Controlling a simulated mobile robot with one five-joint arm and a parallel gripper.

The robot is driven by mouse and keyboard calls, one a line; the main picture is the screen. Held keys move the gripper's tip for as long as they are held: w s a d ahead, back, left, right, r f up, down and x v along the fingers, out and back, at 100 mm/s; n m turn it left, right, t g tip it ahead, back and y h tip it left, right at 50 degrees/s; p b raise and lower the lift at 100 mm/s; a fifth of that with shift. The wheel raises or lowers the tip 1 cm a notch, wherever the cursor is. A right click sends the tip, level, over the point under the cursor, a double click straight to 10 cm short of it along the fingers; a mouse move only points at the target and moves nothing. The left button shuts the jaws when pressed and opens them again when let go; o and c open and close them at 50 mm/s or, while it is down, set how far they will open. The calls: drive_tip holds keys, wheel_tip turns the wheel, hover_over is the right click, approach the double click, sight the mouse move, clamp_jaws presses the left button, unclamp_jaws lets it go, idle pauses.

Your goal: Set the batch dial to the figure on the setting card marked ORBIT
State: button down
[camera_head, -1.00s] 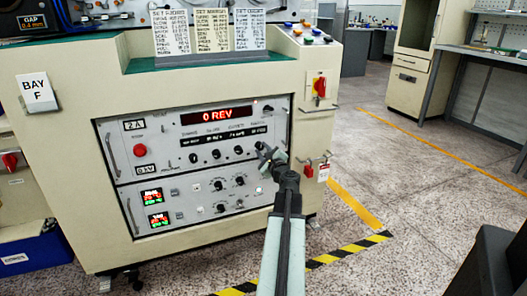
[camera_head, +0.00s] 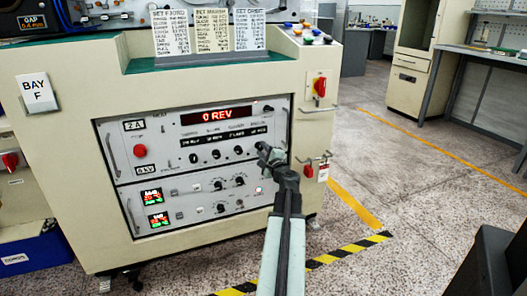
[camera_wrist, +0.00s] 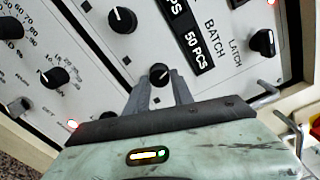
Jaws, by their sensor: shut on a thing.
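The batch dial (camera_wrist: 159,73) is a small black knob below the window reading "50 PCS" (camera_wrist: 194,45) and the word BATCH. In the wrist view my gripper (camera_wrist: 159,82) has its two fingers closed around the dial. In the head view my gripper (camera_head: 265,150) is at the right end of the knob row and hides the dial. The setting card marked ORBIT (camera_head: 250,30) is the rightmost of three white cards standing on top of the cabinet. Its lines of figures are too small to read surely.
Other black knobs (camera_head: 216,154) sit left of my gripper. A LATCH knob (camera_wrist: 262,42) is close by on the right. Metal hooks (camera_head: 318,158) and a red switch (camera_head: 320,87) are on the cabinet's right side.

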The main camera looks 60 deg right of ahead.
drive_tip(key=c, duration=1.1)
unclamp_jaws()
drive_tip(key=v, duration=0.7)
drive_tip(key=shift+s+a, duration=0.2)
drive_tip(key=shift+s, duration=0.15)
